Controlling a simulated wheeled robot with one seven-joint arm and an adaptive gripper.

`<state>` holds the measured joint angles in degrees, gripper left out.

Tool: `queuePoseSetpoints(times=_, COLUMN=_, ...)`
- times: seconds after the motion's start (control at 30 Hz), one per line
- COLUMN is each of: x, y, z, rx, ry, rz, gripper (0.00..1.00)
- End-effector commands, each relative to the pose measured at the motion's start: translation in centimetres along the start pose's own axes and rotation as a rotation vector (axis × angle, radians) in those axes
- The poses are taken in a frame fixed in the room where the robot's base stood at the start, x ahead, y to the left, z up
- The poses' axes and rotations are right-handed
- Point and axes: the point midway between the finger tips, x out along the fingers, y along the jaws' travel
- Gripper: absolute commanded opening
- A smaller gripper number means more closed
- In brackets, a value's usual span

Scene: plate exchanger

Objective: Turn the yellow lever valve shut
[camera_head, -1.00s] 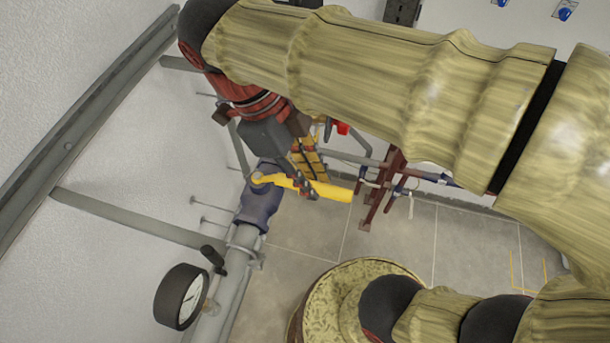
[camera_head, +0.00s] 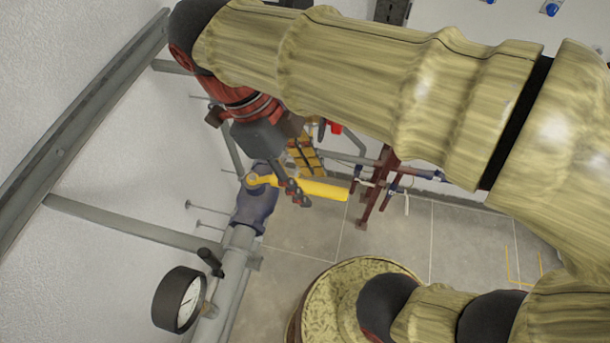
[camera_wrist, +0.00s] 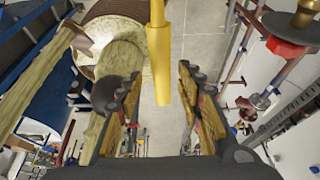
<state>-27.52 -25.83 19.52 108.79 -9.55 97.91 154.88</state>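The yellow lever (camera_head: 325,190) sticks out to the right from the blue valve body (camera_head: 254,208) on the grey pipe in the head view. My gripper (camera_head: 296,192) is at the lever, with a dark fingertip in front of its middle part. In the wrist view the lever (camera_wrist: 159,45) comes down from the top between the two fingers of my gripper (camera_wrist: 160,75). The fingers are well apart, with a gap visible on both sides of the lever. The far finger is partly hidden in the head view.
A black pressure gauge (camera_head: 180,300) sits on the pipe (camera_head: 232,275) below the valve. A grey wall rail (camera_head: 85,125) runs along the left. Dark red supports (camera_head: 378,190) with thin pipes stand right of the lever's end. Tiled floor (camera_head: 455,250) lies open at right.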

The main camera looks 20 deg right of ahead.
Motion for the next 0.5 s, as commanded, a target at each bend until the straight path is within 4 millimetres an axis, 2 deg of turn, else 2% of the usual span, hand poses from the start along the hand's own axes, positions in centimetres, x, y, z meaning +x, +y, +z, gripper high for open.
queuePoseSetpoints(times=0.17, x=-1.1, y=-0.1, z=0.1, rx=0.000, ry=-0.002, rz=-0.001, gripper=0.37)
queuePoseSetpoints(times=0.5, x=-7.7, y=0.0, z=0.1, rx=-0.001, ry=-0.002, rz=-0.002, gripper=0.37)
